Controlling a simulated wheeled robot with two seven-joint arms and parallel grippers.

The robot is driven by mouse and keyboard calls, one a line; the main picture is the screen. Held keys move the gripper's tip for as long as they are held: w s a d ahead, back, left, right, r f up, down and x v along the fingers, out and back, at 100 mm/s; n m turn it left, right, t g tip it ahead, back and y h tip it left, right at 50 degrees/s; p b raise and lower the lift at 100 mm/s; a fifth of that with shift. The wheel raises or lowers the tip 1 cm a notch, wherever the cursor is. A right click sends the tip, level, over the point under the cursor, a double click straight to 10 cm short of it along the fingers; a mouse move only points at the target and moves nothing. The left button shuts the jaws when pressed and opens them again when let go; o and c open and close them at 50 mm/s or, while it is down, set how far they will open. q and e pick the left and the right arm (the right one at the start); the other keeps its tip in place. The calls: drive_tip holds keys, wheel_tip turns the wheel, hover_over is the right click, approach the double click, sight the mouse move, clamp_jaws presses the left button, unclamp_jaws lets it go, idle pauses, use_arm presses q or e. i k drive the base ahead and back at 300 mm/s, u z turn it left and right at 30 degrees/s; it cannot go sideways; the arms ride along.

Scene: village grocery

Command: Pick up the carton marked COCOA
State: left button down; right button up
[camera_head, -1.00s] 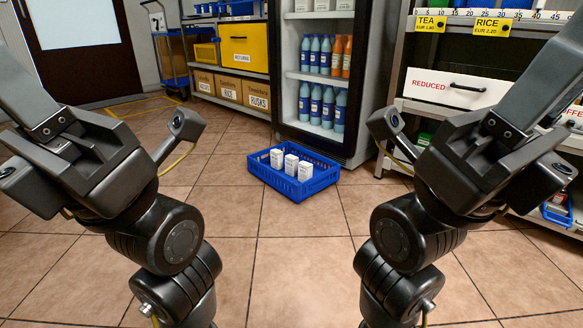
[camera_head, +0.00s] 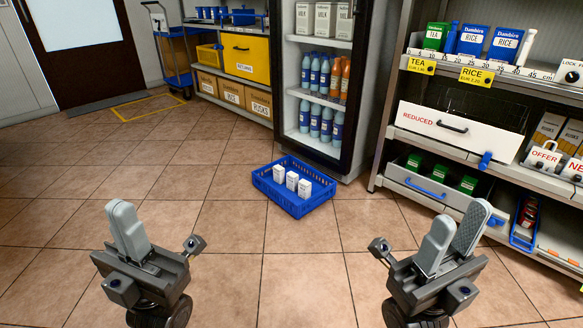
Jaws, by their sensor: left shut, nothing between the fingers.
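I cannot make out a carton marked COCOA in this view. Three small white cartons (camera_head: 292,180) stand in a blue crate (camera_head: 305,208) on the floor, and their print is too small to read. A green carton marked TEA (camera_head: 433,38) and blue cartons marked RICE (camera_head: 473,40) stand on the right shelf. My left gripper (camera_head: 121,206) is shut and empty, pointing up at the lower left. My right gripper (camera_head: 458,222) is at the lower right, its two fingers apart with nothing between them. Both are well short of the shelves.
A fridge (camera_head: 358,100) with bottles stands open-fronted at the back. A white REDUCED panel (camera_head: 455,128) fronts the right shelving, with tan cartons (camera_head: 548,130) beside it. A yellow bin (camera_head: 246,55) and a trolley (camera_head: 172,50) are at the back left.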

sight(293, 177)
drive_tip(key=u, duration=0.2)
drive_tip(key=i, duration=1.3)
drive_tip(key=u, duration=0.95)
drive_tip(key=i, duration=3.7)
drive_tip(key=z, duration=2.8)
drive_tip(key=i, duration=0.5)
drive_tip(key=z, duration=0.05)
